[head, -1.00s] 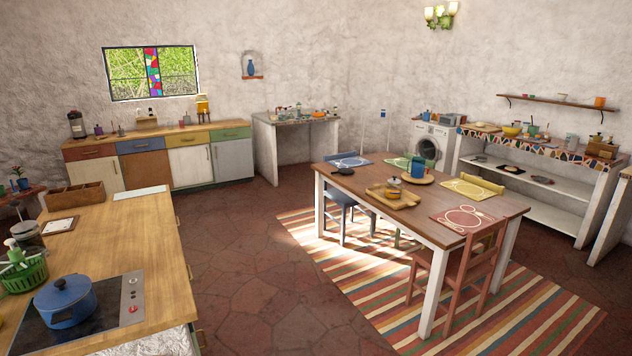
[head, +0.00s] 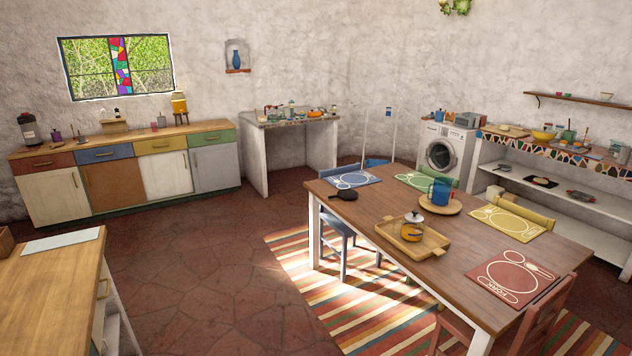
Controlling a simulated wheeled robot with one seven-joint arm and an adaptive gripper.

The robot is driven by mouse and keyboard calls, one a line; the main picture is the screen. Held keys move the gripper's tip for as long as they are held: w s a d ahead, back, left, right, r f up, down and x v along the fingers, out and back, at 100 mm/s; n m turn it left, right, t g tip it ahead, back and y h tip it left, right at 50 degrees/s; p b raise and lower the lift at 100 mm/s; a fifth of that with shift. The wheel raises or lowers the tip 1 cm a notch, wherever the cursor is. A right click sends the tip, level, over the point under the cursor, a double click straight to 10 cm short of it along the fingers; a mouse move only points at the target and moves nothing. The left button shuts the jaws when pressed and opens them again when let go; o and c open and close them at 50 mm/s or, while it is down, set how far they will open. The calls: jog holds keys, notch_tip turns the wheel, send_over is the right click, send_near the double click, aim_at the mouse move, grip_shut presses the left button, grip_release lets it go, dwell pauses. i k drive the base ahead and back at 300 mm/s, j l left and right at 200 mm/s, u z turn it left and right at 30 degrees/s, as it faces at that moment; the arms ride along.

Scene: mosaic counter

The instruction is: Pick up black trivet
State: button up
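No thing is clearly recognisable as the black trivet at this distance. A small flat dark thing (head: 541,182) lies on the shelf under the mosaic counter (head: 560,149) at the right; it could be a trivet, but I cannot tell. Other dark things lie on that shelf, one to its left (head: 502,168) and one to its right (head: 580,196). A black, rounded thing with a short handle (head: 344,194) lies on the wooden table's near left part, by the blue placemat (head: 352,179); it looks more like a small pan. My gripper is not in view.
The wooden table (head: 450,258) stands between me and the mosaic counter, with chairs along it. A wooden tray with a jar (head: 413,232) sits on it. A wooden counter (head: 50,290) is at the near left. The stone floor (head: 210,260) between is open.

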aim_at(345, 195)
jog(key=i+j+u, duration=0.2)
jog(key=i, duration=0.55)
jog(key=i+l+u, duration=0.2)
jog(key=i, duration=0.5)
jog(key=i+u, duration=0.2)
jog(key=i, duration=0.55)
jog(key=i+l+z, duration=0.1)
jog(key=i+z, duration=0.35)
jog(key=i+j+z, duration=0.15)
jog(key=i+z, duration=0.25)
jog(key=i, duration=0.2)
jog(key=i+j+z, duration=0.25)
jog(key=i+z, duration=0.85)
jog(key=i+j, duration=0.05)
